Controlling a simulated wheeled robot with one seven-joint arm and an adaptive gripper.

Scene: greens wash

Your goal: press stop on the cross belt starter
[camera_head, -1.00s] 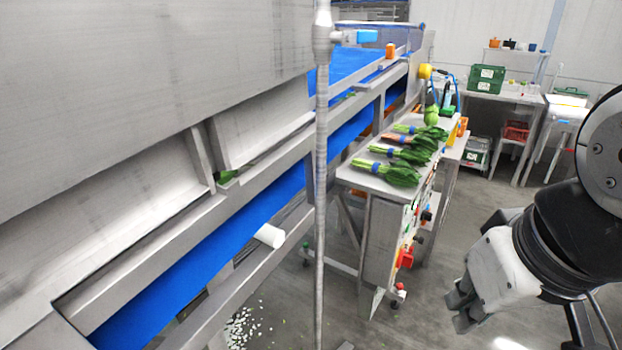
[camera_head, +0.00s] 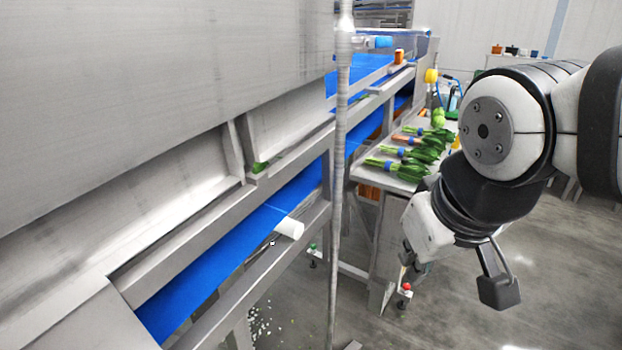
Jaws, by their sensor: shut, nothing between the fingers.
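A blue belt (camera_head: 190,300) runs through the steel frame on the left.
Bunches of greens (camera_head: 398,168) with blue bands lie on the steel table. A thin upright steel pole (camera_head: 338,200) stands between my view and the table. A red knob (camera_head: 406,287) sits low by the table leg. Grey floor (camera_head: 540,270) is open at right.

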